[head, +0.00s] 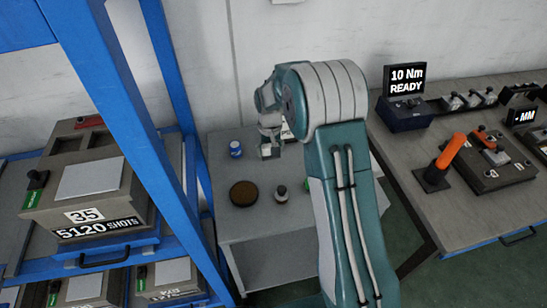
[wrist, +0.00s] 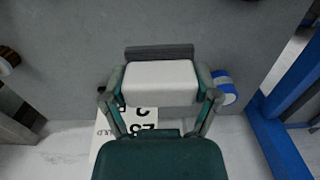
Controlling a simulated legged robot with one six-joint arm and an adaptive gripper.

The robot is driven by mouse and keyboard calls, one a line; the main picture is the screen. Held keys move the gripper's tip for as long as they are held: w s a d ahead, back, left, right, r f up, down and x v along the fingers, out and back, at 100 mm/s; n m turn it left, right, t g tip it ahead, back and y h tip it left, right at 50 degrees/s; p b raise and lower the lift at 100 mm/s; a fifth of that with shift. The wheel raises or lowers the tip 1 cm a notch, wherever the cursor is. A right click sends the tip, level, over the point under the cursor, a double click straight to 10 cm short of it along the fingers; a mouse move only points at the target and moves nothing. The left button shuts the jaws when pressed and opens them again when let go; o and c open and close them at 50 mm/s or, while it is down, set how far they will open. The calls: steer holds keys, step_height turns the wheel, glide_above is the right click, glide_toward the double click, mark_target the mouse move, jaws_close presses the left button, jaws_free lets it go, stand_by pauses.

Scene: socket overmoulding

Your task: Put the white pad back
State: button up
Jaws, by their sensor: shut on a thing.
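The white pad (wrist: 160,83) is a pale block held between the two fingers of my gripper (wrist: 160,96) in the wrist view. A dark grey bar (wrist: 160,50) shows just beyond the pad; I cannot tell whether it touches it. In the head view my gripper (head: 268,146) is over the back part of the small grey table (head: 270,225), right of a blue can. The pad is hard to make out there, and the height of the gripper above the table is unclear.
The blue can (head: 235,148), a round brown item (head: 243,193) and a small bottle (head: 281,194) stand on the small table. A blue rack with mould boxes (head: 85,185) is at left. A bench with a 10 Nm display (head: 405,80) and orange-handled tool (head: 451,150) is at right.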

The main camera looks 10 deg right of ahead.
mark_target(271, 163)
steer(key=w+f, duration=0.1)
steer(key=f, duration=0.1)
steer(key=w+f, duration=0.1)
steer(key=f, duration=0.1)
steer(key=shift+w+a, duration=0.1)
steer(key=shift+w, duration=0.25)
steer(key=shift+w+f, duration=0.2)
steer(key=shift+f, duration=0.1)
steer(key=f, duration=0.1)
steer(key=d+f, duration=0.1)
steer(key=f, duration=0.1)
steer(key=shift+d, duration=0.15)
steer(key=o, duration=0.8)
steer(key=shift+a, duration=0.35)
steer(key=shift+d, duration=0.2)
